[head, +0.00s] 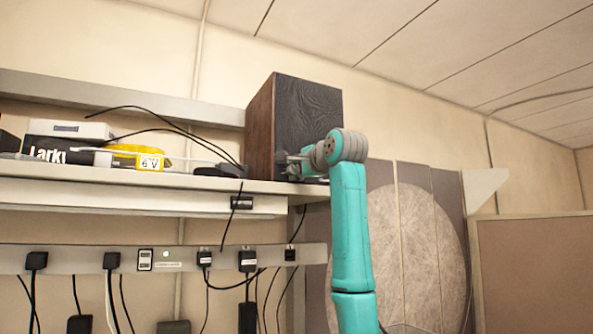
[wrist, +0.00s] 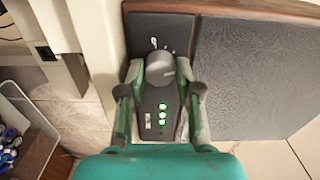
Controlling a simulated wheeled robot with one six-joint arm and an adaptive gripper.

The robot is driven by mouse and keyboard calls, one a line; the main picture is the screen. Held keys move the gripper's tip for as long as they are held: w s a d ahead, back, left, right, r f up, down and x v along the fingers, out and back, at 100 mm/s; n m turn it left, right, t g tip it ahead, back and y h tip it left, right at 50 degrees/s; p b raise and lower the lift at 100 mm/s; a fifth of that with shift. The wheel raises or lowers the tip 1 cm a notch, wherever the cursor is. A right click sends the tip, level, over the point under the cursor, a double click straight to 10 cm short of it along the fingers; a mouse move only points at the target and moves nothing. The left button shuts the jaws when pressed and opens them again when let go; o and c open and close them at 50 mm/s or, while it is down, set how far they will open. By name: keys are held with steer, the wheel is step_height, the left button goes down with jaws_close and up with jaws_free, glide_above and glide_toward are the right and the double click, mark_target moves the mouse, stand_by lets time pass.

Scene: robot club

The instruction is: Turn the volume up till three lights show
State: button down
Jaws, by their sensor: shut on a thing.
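The speaker (head: 310,115) is a wooden box with a dark textured front, standing on the shelf. In the wrist view its dark front (wrist: 260,75) fills the right side. The round grey volume knob (wrist: 160,68) sits on a dark control panel (wrist: 150,126). My gripper (wrist: 161,74) is shut on the knob, with a finger on either side. In the head view my gripper (head: 297,160) is at the speaker's lower front, and the knob is hidden.
The shelf (head: 120,184) holds a box (head: 62,139), a yellow item marked 6 V (head: 140,157) and loose black cables left of the speaker. A power strip (head: 75,257) with plugs runs below. A brown partition (head: 530,270) stands at the right.

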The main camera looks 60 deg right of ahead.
steer(key=shift+m, duration=0.5)
steer(key=c, duration=0.8)
jaws_free()
steer(key=shift+s, duration=0.1)
steer(key=shift+v, duration=3.95)
